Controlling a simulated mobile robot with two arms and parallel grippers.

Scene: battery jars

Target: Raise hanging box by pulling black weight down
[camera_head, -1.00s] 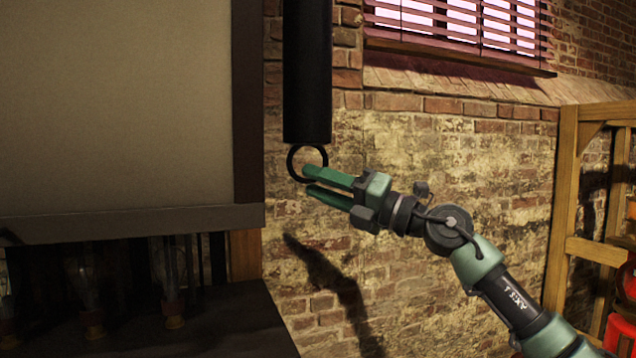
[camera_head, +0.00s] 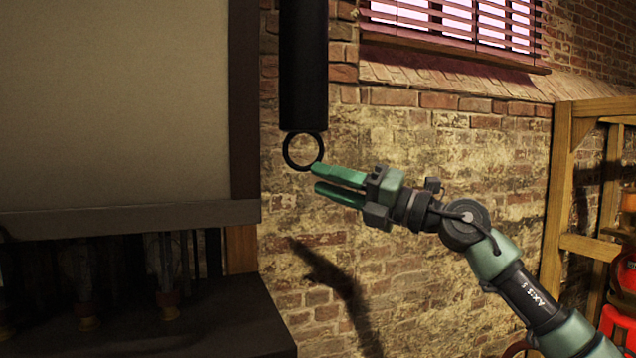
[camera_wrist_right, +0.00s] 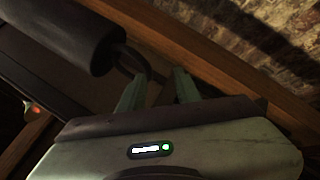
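The black weight (camera_head: 303,70) is a long upright cylinder hanging in front of the brick wall. A black ring (camera_head: 287,152) hangs from its lower end. My right gripper (camera_head: 317,178) has green fingers standing apart; the upper fingertip overlaps the ring's lower right edge. Whether it touches is unclear. In the right wrist view, the weight (camera_wrist_right: 65,35) lies at upper left and part of the ring (camera_wrist_right: 138,62) shows just beyond the fingertips (camera_wrist_right: 157,80). The hanging box (camera_head: 110,110) is probably the large beige panelled body at left. My left gripper is not in view.
Under the beige body is a dark bench (camera_head: 180,325) with several jar-like glass pieces. A wooden frame (camera_head: 557,190) with red items stands at right. A window with blinds (camera_head: 465,20) is above.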

